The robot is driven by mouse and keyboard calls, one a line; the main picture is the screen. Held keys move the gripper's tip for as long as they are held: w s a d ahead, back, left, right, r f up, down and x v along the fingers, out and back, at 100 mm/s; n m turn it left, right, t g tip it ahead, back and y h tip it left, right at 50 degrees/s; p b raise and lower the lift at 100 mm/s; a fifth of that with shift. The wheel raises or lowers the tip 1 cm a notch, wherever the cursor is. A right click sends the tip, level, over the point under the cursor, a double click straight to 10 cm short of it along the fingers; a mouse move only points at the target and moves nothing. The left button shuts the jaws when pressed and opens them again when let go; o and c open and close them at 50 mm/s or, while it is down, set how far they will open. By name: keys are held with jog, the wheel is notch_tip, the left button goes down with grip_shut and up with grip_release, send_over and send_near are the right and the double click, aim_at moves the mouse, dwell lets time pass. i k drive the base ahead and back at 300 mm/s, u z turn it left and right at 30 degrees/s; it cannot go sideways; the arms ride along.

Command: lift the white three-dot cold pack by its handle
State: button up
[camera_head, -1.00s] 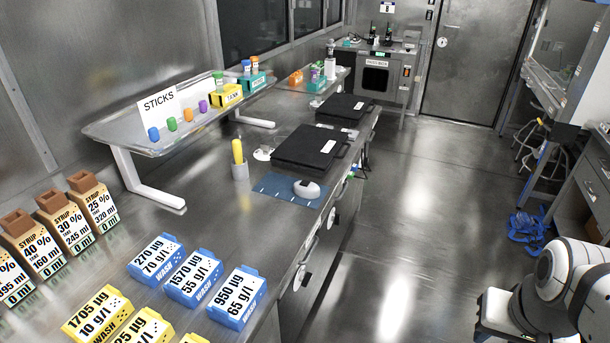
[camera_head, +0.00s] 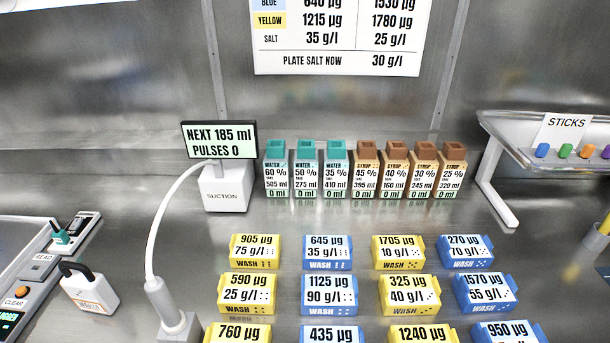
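My gripper is not in view.
A tray-like device with READ and CLEAR buttons (camera_head: 22,291) is left of the pack. A suction stand (camera_head: 225,188) and its hose post (camera_head: 165,305) stand to its right. Several wash packs (camera_head: 330,290) and syrup and water boxes (camera_head: 365,170) fill the middle.

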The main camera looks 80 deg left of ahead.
aim_at(90, 291)
jog(key=u, duration=0.05)
jog(key=k, duration=2.3)
jog(key=u, duration=1.9)
jog(key=i, duration=1)
jog(key=z, duration=0.05)
